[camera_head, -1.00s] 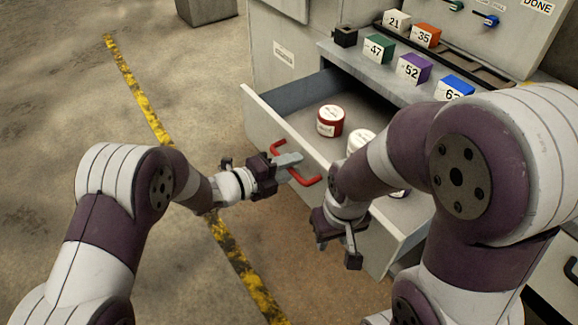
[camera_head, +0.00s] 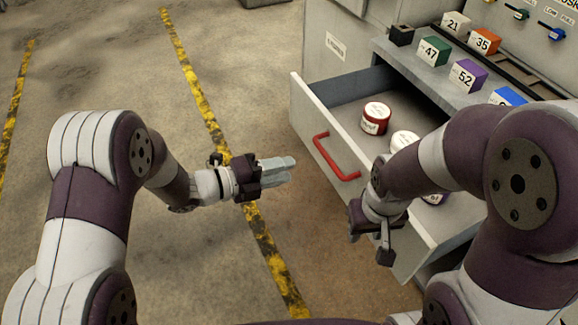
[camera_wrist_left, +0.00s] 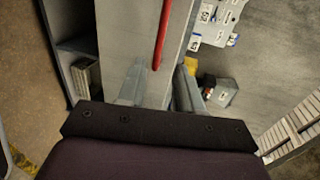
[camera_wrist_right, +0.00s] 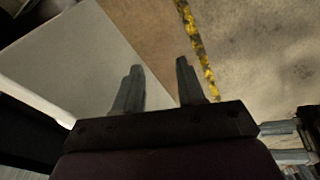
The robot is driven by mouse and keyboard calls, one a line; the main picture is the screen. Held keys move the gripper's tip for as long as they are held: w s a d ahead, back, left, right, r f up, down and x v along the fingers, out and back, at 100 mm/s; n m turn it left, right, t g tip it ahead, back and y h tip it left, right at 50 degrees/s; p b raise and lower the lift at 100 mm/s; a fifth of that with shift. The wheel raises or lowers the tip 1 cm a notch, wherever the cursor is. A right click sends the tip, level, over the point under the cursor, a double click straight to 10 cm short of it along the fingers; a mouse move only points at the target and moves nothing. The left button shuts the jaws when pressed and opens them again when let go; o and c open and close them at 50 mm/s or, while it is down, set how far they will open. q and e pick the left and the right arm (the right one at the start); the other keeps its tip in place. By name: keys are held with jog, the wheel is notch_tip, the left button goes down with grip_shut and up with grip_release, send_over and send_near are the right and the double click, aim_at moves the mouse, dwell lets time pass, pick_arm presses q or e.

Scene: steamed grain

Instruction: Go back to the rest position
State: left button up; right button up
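My left gripper (camera_head: 290,168) is open and empty, its grey fingers pointing at the drawer. It is a little left of the red handle (camera_head: 334,160) and apart from it. In the left wrist view the gap between the fingers (camera_wrist_left: 158,88) shows below the red handle (camera_wrist_left: 162,38). My right gripper (camera_head: 370,240) hangs in front of the drawer's front panel (camera_head: 405,235), pointing down. In the right wrist view its fingers (camera_wrist_right: 158,85) are apart with nothing between them.
The drawer stands open, holding a red jar (camera_head: 376,118) and a white-lidded jar (camera_head: 404,140); my right arm hides part of it. Numbered blocks, such as a green one (camera_head: 433,52) and a purple one (camera_head: 468,76), stand on the ledge above. Floor left of the drawer is clear.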

dwell(0.3)
pick_arm(q)
jog(key=w+a+f+n+t+y, duration=0.1)
jog(key=a+f+n+y, duration=0.3)
jog(key=a+n+y, duration=0.3)
jog(key=a+f+n+y, duration=0.4)
jog(key=a+f+n, duration=0.15)
jog(key=n, duration=0.45)
jog(key=s+a+r+n+g+y, duration=0.2)
jog(key=s+a+n+g, duration=0.15)
jog(key=s+n, duration=0.3)
jog(key=s+a+r+n+g+y, duration=0.2)
jog(key=s+a+n, duration=0.3)
jog(key=s+n, duration=0.15)
notch_tip(320, 180, up, 25)
jog(key=s+n+p, duration=0.1)
jog(key=s+p, duration=0.1)
jog(key=p, duration=2)
jog(key=shift+s+n, duration=0.25)
jog(key=shift+n, duration=0.15)
